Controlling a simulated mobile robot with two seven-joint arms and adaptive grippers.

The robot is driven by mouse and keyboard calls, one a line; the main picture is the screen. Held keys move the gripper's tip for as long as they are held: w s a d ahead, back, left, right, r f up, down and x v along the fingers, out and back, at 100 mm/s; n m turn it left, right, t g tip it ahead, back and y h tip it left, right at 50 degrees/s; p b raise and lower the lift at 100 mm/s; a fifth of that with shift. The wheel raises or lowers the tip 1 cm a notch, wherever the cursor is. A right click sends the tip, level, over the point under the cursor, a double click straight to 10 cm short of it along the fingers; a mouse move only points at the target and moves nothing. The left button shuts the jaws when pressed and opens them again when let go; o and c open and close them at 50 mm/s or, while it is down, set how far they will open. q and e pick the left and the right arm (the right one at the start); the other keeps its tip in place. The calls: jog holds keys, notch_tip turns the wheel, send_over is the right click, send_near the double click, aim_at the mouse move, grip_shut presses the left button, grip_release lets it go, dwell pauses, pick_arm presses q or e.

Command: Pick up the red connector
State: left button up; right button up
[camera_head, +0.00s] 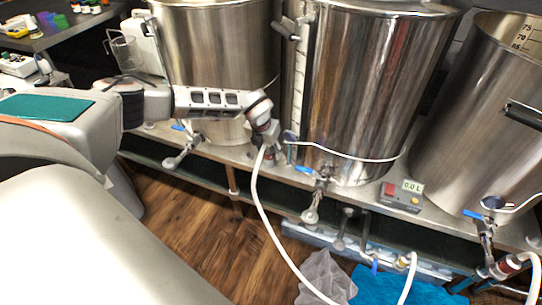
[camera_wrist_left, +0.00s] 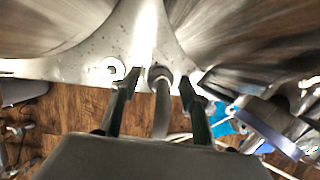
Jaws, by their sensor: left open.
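My left gripper (camera_head: 267,138) is open and points down between the left and middle kettles. In the left wrist view its two dark fingers (camera_wrist_left: 159,82) stand apart on either side of a grey, round-ended fitting (camera_wrist_left: 160,98), and neither clearly touches it. In the head view a small fitting (camera_head: 268,157) at the end of a white hose (camera_head: 263,200) sits right below the gripper, partly hidden; I cannot tell its colour clearly. A reddish-brown connector (camera_head: 502,267) joins another white hose at the lower right, far from the gripper. My right gripper is not in view.
Large steel kettles (camera_head: 372,80) stand close on both sides of my left arm, on a metal shelf (camera_head: 340,190) with valves along its front. A red-and-grey display box (camera_head: 402,195) sits on the shelf. Blue cloth (camera_head: 385,287) lies on the wooden floor (camera_head: 190,215).

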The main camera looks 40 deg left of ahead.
pick_arm(q)
jog(key=shift+w+f, duration=0.1)
jog(key=shift+f, duration=0.15)
jog(key=shift+r, duration=0.2)
jog(key=shift+c, duration=0.5)
jog(key=c, duration=1.2)
jog(key=shift+r, duration=0.1)
notch_tip(320, 180, up, 18)
jog(key=p, duration=0.4)
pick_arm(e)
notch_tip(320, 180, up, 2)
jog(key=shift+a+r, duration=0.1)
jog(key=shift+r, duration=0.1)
